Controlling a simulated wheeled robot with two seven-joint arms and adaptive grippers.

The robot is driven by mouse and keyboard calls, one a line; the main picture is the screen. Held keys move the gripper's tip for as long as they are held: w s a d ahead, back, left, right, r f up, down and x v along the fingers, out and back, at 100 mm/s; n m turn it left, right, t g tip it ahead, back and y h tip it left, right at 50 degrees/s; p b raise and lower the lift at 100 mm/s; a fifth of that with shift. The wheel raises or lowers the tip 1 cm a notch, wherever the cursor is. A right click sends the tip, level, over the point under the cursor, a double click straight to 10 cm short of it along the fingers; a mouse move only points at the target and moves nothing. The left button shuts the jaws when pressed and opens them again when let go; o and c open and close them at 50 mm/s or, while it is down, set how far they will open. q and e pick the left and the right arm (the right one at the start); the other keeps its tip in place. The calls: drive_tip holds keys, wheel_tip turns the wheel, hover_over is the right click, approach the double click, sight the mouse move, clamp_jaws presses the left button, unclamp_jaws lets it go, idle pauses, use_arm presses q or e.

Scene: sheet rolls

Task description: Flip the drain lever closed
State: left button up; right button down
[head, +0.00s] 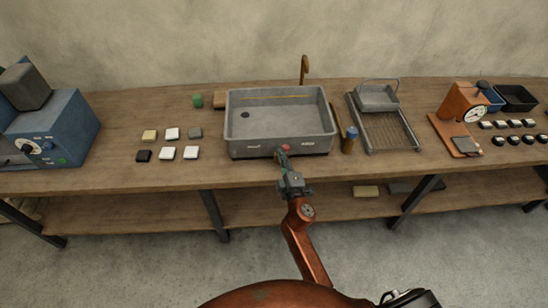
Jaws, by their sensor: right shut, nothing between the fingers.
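A grey metal sink basin (307,125) stands on the wooden workbench, with a dark round drain hole (245,115) inside at the left. A small red piece (285,148) shows at the sink's front wall; it may be the drain lever's knob. My right gripper (283,157) is shut with nothing between its fingers. Its tips are right at the red piece and partly cover it, so I cannot tell whether they touch or which way the lever points. My left gripper is not in view.
A brass faucet (304,69) rises behind the sink. Small square blocks (172,134) lie left, beside a blue machine (58,125). An orange scale (463,102) stands far right.

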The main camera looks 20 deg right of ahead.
sight(289, 152)
drive_tip(key=d+m, duration=0.1)
drive_tip(key=d+m+b, duration=0.1)
drive_tip(key=shift+s+d+f+m, duration=0.1)
drive_tip(key=shift+s+d+m, duration=0.05)
drive_tip(key=shift+s+m, duration=0.25)
drive_tip(key=shift+d, duration=0.4)
drive_tip(key=shift+d+f+h, duration=0.1)
drive_tip(key=shift+f+h, duration=0.05)
drive_tip(key=shift+h, duration=0.15)
wheel_tip(289, 152, up, 10)
drive_tip(key=shift+a, duration=0.2)
idle(0.6)
